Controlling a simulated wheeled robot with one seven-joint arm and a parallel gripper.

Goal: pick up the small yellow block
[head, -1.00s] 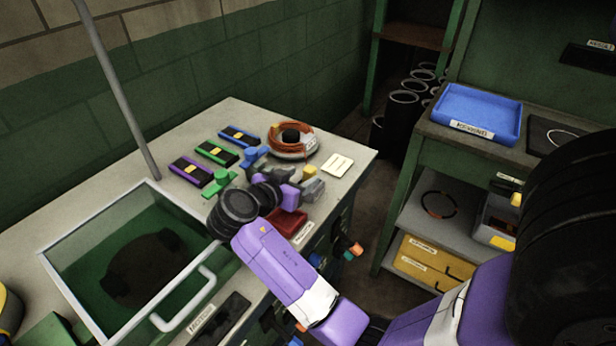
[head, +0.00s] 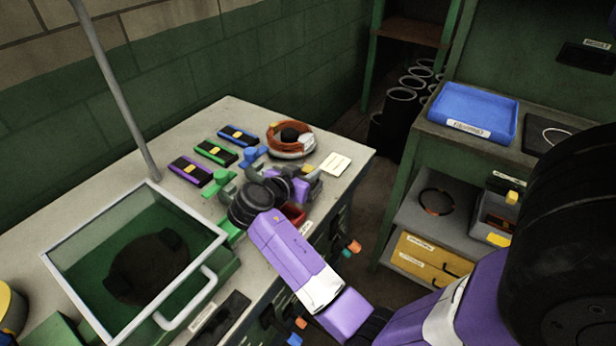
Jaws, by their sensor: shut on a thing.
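The small yellow block (head: 310,169) shows only in part in the head view, at the tips of my gripper (head: 307,177), near the right side of the workbench. My gripper is shut on it. My dark wrist and purple arm hide much of the gripper and the bench below it. I cannot tell whether the block touches the bench top.
A copper-coloured coil (head: 291,150) lies just behind the gripper, with a white card (head: 335,164) to the right. A red tray (head: 293,213) is partly hidden beside my wrist. A glass-lidded box (head: 212,233) stands left. Purple, green and blue cases (head: 216,152) lie behind.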

